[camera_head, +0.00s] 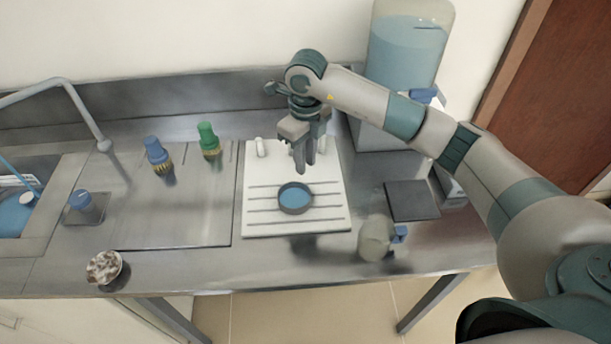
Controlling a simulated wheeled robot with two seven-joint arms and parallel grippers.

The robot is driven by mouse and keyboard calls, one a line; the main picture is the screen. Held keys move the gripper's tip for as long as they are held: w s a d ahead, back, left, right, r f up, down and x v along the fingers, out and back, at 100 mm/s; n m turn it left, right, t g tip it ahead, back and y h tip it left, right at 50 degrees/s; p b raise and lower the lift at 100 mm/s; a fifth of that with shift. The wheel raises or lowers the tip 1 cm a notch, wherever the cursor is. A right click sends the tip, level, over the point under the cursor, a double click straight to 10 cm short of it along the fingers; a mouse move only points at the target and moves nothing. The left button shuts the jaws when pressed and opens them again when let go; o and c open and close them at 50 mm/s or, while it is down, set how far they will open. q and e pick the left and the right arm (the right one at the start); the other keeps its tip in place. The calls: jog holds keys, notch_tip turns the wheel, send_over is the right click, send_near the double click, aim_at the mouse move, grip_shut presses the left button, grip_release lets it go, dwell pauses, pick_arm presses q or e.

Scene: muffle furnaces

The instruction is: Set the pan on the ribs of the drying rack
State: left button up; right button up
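The pan (295,198), a small round grey dish with a blue inside, sits on the white drying rack (333,222). It looks level and lies across the dark ribs near the middle. My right gripper (305,168) points down just behind and above the pan, with its fingers apart from it. The two fingers look close together, and I cannot tell whether there is a gap between them. No object shows in them. My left gripper is not in view.
A blue-capped bottle (158,155) and a green-capped bottle (208,140) stand left of the rack. A large water container (405,50) stands behind right. A dark plate (411,200) and a pale rounded object (375,238) lie right. A speckled cup (104,267) is front left.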

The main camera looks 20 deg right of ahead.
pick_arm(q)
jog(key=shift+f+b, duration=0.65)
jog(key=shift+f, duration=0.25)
pick_arm(e)
notch_tip(320, 180, up, 4)
jog(key=shift+r, duration=0.25)
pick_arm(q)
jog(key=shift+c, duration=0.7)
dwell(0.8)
